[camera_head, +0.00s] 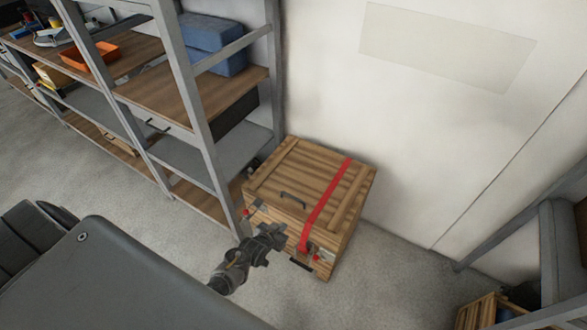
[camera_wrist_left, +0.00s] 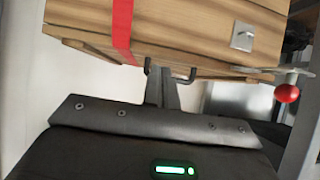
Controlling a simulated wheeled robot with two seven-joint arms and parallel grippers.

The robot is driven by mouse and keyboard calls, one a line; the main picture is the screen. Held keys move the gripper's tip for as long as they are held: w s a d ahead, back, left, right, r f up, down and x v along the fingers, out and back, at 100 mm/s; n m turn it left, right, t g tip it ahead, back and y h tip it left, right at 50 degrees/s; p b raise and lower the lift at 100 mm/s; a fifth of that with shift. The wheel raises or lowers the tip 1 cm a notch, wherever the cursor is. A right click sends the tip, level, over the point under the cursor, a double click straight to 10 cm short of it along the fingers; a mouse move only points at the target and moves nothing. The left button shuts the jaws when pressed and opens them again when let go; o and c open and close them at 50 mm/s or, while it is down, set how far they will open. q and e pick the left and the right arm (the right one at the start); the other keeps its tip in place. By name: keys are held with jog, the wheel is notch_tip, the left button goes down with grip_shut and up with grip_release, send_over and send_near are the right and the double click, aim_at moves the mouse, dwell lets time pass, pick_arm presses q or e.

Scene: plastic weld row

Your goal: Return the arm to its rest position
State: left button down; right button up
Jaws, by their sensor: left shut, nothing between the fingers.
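My left gripper (camera_head: 277,231) is shut and empty in the head view, close to the front of a wooden crate (camera_head: 322,183) on the floor. In the left wrist view, its fingers (camera_wrist_left: 166,82) show against the crate (camera_wrist_left: 190,28), just below the crate's lower visible edge. I cannot tell whether they touch it. My right gripper is in neither view.
The crate has a red strap (camera_head: 328,200), a dark lid handle (camera_head: 293,199) and metal latches. A grey shelf rack (camera_head: 190,85) stands close on the left. A white wall (camera_head: 390,130) is behind. Another crate (camera_head: 482,311) sits lower right. Grey floor is free right of the crate.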

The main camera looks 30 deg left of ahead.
pick_arm(q)
jog(key=shift+w, duration=0.1)
jog(key=s+d+f+g, duration=0.2)
jog(key=s+f+g, duration=0.3)
jog(key=s+f, duration=1.15)
jog(key=s+f+g, duration=0.2)
jog(key=s, duration=1.1)
jog(key=s+a+f+m+g, duration=0.1)
jog(key=s+f+g, duration=0.1)
jog(key=s, duration=1.2)
jog(key=shift+f+m+g+y, duration=0.25)
jog(key=shift+m+g+y, duration=0.05)
jog(key=shift+g, duration=0.4)
